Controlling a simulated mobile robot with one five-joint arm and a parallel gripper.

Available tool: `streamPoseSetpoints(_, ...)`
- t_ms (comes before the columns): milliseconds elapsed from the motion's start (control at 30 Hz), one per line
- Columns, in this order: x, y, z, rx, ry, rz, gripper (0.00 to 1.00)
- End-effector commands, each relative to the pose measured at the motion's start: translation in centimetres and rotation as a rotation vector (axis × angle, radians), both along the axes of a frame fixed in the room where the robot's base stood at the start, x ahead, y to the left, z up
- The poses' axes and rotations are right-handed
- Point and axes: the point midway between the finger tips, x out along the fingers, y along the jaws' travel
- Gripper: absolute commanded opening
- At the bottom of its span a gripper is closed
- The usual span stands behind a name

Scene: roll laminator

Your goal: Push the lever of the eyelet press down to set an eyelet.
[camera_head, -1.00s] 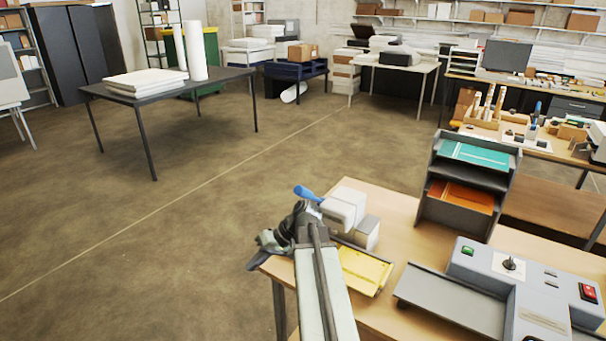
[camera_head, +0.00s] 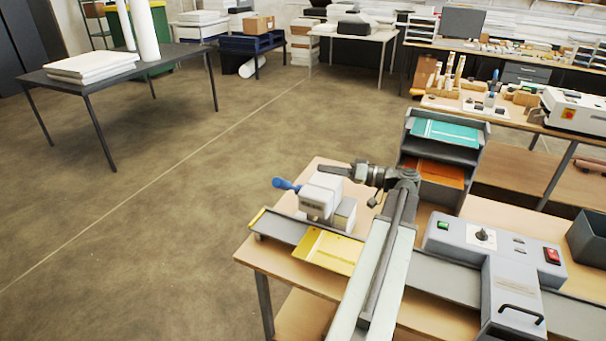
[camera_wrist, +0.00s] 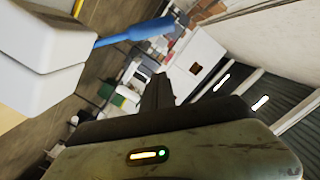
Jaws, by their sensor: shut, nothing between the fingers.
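The eyelet press (camera_head: 322,196) is a pale block-shaped device near the left end of the table. Its blue lever (camera_head: 285,185) sticks out to the left, tilted slightly up. My gripper (camera_head: 326,170) points left, appearing just above and behind the press top in the head view. In the wrist view the press (camera_wrist: 45,50) fills the upper left and its blue lever (camera_wrist: 138,31) reaches right. My shut, empty fingers (camera_wrist: 157,88) show below the lever in that picture, apart from it. Whether an eyelet lies under the press is hidden.
A yellow tray (camera_head: 328,250) lies in front of the press. The laminator (camera_head: 500,262) stands right, with a red switch. A grey shelf unit (camera_head: 444,145) with teal and orange sheets stands behind my arm. Open floor lies left of the table.

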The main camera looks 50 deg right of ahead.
Motion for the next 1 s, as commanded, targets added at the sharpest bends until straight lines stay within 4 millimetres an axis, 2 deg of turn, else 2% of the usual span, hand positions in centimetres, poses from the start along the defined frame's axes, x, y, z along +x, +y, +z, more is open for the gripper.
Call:
streamPoseSetpoints(467, 9.4, 3.0, -0.8, 0.0, 0.001, 0.005, 0.0)
streamPoseSetpoints(500, 9.0, 3.8, -2.1, 0.0, 0.001, 0.003, 0.0)
streamPoseSetpoints(633, 9.0, 5.0, -3.3, 0.0, 0.001, 0.003, 0.0)
streamPoseSetpoints(1000, 9.1, 5.6, -3.6, 0.001, 0.002, 0.004, 0.0)
